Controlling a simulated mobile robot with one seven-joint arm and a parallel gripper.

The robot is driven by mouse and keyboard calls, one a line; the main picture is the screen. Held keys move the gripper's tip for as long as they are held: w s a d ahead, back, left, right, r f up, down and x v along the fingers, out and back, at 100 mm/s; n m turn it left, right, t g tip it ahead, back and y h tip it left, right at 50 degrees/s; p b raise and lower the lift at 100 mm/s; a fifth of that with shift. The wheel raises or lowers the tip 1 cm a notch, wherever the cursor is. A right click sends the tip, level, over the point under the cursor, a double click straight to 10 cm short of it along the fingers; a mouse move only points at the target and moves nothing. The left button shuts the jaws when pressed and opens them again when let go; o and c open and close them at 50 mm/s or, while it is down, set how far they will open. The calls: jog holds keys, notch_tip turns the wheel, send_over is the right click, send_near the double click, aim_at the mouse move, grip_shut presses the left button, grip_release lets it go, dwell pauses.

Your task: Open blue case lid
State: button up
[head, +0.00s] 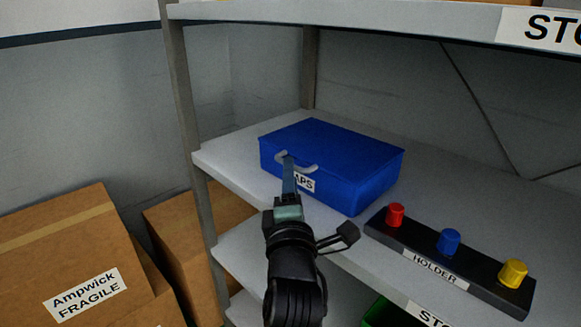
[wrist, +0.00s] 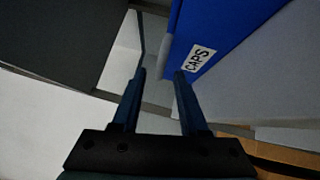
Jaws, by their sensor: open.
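The blue case (head: 332,160) sits on the middle grey shelf with its lid closed. My gripper (head: 288,163) is at the left part of the case front, beside the handle, and partly hides the label. I cannot tell whether a finger touches the case or the handle.
A black holder (head: 432,262) with red, blue and yellow caps lies on the shelf to the right of the case. A shelf post (head: 183,100) stands at left, and another shelf (head: 400,18) hangs above. Cardboard boxes (head: 70,250) stand at lower left.

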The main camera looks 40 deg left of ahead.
jog(key=shift+x, duration=1.1)
grip_shut()
dwell(0.7)
